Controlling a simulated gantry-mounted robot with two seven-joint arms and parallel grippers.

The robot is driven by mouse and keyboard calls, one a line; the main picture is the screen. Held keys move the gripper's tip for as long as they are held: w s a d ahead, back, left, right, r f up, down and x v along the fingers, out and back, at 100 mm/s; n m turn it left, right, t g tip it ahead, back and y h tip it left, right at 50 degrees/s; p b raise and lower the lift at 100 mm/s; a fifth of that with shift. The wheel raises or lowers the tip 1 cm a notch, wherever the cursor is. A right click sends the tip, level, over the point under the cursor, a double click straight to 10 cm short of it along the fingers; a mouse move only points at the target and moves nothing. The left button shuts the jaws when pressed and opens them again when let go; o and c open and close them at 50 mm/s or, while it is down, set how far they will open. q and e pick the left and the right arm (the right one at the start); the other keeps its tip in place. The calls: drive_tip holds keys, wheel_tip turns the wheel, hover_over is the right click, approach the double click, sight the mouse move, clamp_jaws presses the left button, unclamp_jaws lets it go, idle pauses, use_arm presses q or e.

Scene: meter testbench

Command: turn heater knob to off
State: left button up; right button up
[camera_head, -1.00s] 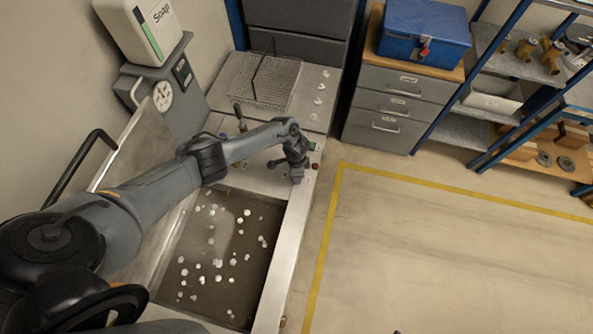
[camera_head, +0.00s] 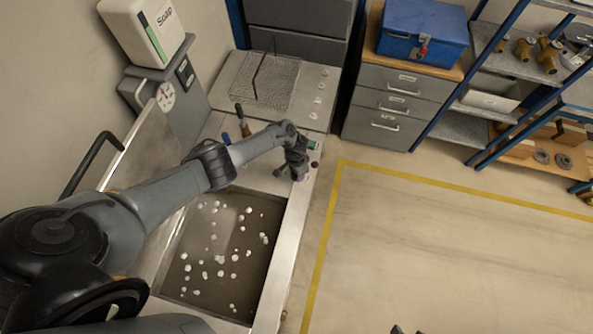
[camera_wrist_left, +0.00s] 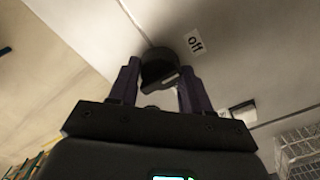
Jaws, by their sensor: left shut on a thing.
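My left gripper (camera_head: 292,174) is over the front right part of the metal bench, beside the tank's far right corner. In the left wrist view its two fingers (camera_wrist_left: 157,88) are shut on a dark round heater knob (camera_wrist_left: 158,68), one finger on each side. A small white label reading "Off" (camera_wrist_left: 195,43) is on the pale panel right of the knob. The knob's pointer cannot be made out clearly. In the head view the gripper hides the knob.
A tank (camera_head: 222,255) with floating white balls lies below my left arm. A wire basket (camera_head: 265,82) stands on the bench behind. Small levers (camera_head: 242,122) stand left of the gripper. Open floor (camera_head: 450,240) is to the right.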

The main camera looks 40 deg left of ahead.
use_arm(q)
drive_tip(key=o, duration=1.1)
drive_tip(key=shift+c, duration=0.2)
drive_tip(key=shift+r, duration=0.15)
drive_tip(key=shift+r, duration=0.25)
wheel_tip(320, 180, up, 9)
drive_tip(key=p, duration=0.3)
drive_tip(key=shift+f+p, duration=0.2)
drive_tip(key=shift+p, duration=0.1)
drive_tip(key=shift+r, duration=0.75)
